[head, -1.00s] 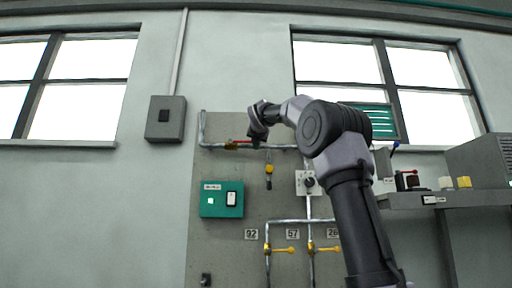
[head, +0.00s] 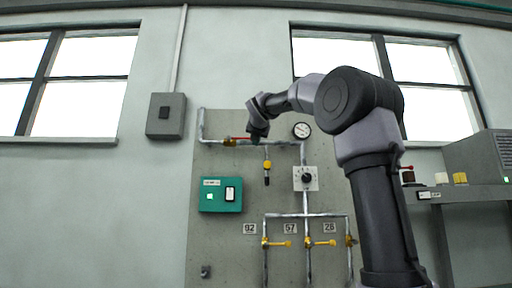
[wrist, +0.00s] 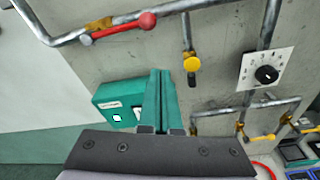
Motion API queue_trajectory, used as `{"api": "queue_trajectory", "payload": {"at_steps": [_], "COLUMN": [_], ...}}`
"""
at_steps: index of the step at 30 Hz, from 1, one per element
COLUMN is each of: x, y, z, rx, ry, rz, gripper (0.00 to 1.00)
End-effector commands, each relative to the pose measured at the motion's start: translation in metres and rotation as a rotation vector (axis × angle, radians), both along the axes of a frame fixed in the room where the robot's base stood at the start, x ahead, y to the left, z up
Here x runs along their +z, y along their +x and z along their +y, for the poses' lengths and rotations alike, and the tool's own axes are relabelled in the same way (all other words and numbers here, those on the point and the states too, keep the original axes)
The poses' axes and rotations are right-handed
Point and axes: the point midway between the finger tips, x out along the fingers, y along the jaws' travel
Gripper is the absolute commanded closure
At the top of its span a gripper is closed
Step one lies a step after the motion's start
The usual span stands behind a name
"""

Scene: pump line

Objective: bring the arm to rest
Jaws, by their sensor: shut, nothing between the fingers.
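My gripper (head: 258,138) shows small and dark in the head view, in front of the upper left of the grey pipe board (head: 222,255). In the wrist view its two teal fingers (wrist: 160,75) are together, with nothing between them. They overlap the right part of the teal switch box (wrist: 120,98) in that view. My arm is raised and bent, its elbow large at the right of the head view. The gripper's contact with the board or pipes cannot be told, but no touch shows.
The board carries a red-handled valve (wrist: 125,27), a yellow-topped fitting (wrist: 191,63), a rotary knob (head: 307,178), a round gauge (head: 301,130) and several yellow valves (head: 280,243) below. A shelf (head: 465,193) with a grey unit stands right.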

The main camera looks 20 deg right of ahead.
Motion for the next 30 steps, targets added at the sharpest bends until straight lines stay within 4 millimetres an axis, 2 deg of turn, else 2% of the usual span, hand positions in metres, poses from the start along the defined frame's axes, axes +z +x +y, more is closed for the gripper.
{"api": "queue_trajectory", "payload": {"at_steps": [4,12,14,17,20,23,30], "x": [0.001,0.0,-0.006,-0.029,-0.071,-0.125,-0.258], "y": [-0.009,-0.011,-0.015,-0.032,-0.062,-0.1,-0.202], "z": [0.003,0.003,0.003,0.003,0.003,0.004,0.013], "rx": [0.0,-0.001,-0.006,-0.033,-0.098,-0.216,-0.669], "ry": [-0.001,0.011,0.055,0.238,0.556,0.935,1.815], "rz": [0.0,0.002,0.005,0.019,0.044,0.07,0.083], "gripper": [1.0,1.0,1.0,1.0,1.0,1.0,1.0]}}
